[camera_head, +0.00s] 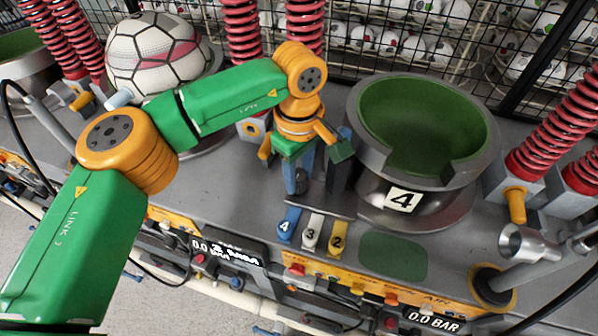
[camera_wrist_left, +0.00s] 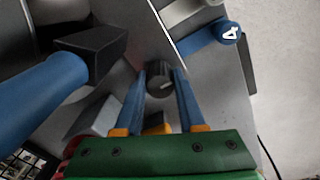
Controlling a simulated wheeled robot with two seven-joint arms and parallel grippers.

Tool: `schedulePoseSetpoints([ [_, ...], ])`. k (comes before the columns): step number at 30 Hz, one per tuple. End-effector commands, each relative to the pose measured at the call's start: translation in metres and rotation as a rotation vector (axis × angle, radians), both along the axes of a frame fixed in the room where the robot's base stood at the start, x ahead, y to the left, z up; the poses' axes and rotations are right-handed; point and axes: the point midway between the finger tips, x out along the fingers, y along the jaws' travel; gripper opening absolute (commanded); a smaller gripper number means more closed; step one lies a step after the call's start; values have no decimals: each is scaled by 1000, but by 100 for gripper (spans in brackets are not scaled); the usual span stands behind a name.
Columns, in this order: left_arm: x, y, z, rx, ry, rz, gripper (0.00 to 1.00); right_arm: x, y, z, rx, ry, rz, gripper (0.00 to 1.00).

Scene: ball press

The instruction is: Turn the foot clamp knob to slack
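The foot clamp knob (camera_wrist_left: 159,84) is a small dark round knob with a pale pointer line, on the grey deck. In the head view, the knob (camera_head: 300,183) shows low between the fingers, left of the green-lined bowl marked 4. My left gripper (camera_head: 299,182) comes down over it with its blue fingers pointing at the deck. In the left wrist view, the fingers of my left gripper (camera_wrist_left: 160,76) stand on both sides of the knob and appear to touch it. The pointer's exact angle is hard to read. My right gripper is not in view.
The bowl (camera_head: 368,115) stands close to the right of my left gripper. A dark block (camera_head: 338,175) stands right beside the fingers. Levers marked 4, 3 and 2 (camera_head: 312,228) lie in front. A ball (camera_head: 152,52) sits behind my left arm. Red springs (camera_head: 243,30) stand behind.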

Motion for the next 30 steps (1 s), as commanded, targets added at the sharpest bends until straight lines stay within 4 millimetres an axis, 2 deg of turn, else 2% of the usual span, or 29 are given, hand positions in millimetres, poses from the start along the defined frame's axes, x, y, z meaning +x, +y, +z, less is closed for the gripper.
schedulePoseSetpoints([
  [1,0,0,0,1,1,0,18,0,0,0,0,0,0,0],
  [3,0,0,0,0,1,-1,0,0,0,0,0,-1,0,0],
  [11,0,0,0,0,1,14,0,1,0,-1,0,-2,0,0],
  [17,0,0,0,0,0,98,0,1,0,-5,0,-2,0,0],
  [30,1,0,0,0,-1,486,0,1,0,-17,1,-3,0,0],
])
